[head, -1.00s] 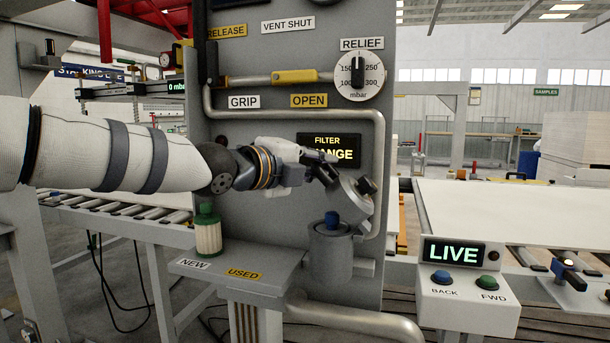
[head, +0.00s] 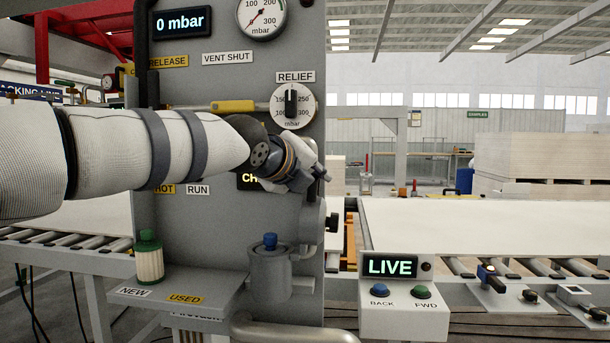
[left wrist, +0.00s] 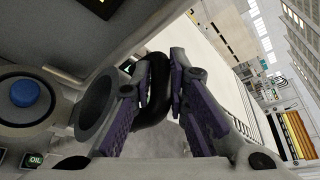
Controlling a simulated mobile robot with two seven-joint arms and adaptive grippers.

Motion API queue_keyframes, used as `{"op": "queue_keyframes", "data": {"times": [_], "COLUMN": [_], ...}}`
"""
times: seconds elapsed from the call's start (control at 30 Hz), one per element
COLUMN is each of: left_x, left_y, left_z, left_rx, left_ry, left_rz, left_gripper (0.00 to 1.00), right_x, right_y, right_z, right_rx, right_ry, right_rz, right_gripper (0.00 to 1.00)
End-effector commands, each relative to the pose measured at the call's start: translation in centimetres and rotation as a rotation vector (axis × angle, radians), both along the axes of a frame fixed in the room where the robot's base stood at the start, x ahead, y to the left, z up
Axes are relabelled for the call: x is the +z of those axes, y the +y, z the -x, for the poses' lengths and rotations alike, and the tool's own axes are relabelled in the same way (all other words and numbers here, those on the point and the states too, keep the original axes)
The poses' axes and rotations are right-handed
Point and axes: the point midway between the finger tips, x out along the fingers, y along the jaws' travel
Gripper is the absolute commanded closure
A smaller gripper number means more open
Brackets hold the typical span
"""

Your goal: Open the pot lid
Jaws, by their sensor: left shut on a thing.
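The grey pot (head: 270,275) is fixed low on the front of the grey panel, and a blue-topped part (head: 270,241) stands up out of its open mouth. The grey round lid (head: 313,225) is swung up off the pot to the right, beside the panel edge. My left gripper (head: 318,177) is just above the lid in the head view, its fingertips not clear there. In the left wrist view its fingers (left wrist: 160,85) are shut on the black lid handle (left wrist: 152,105). The lid's disc (left wrist: 95,100) is left of the fingers. My right gripper is not in view.
A curved pipe (head: 290,330) runs below. A control box (head: 400,313) and roller conveyor are at the right. My left arm covers part of the panel.

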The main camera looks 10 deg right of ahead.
Motion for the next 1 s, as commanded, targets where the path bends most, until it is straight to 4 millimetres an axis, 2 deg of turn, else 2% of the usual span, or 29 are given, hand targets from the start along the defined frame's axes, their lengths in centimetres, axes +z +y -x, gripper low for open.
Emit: {"op": "queue_keyframes", "data": {"times": [0.77,0.8,0.87,0.9,1.0], "left_x": [-0.22,-0.23,-0.24,-0.26,-0.29], "left_y": [-0.41,-0.4,-0.4,-0.39,-0.38], "left_z": [0.07,0.07,0.08,0.08,0.07], "left_rx": [-0.001,-0.001,0.0,-0.001,0.0], "left_ry": [-0.002,-0.002,-0.001,-0.002,0.0], "left_rz": [0.008,0.008,0.007,0.006,0.005], "left_gripper": [1.0,0.83,0.7,0.65,0.65], "right_x": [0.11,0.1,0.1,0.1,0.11], "right_y": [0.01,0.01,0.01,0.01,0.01], "right_z": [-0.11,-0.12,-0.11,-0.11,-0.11], "right_rx": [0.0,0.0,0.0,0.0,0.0], "right_ry": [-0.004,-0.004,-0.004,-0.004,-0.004], "right_rz": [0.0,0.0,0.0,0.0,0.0], "right_gripper": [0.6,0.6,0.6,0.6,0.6]}}
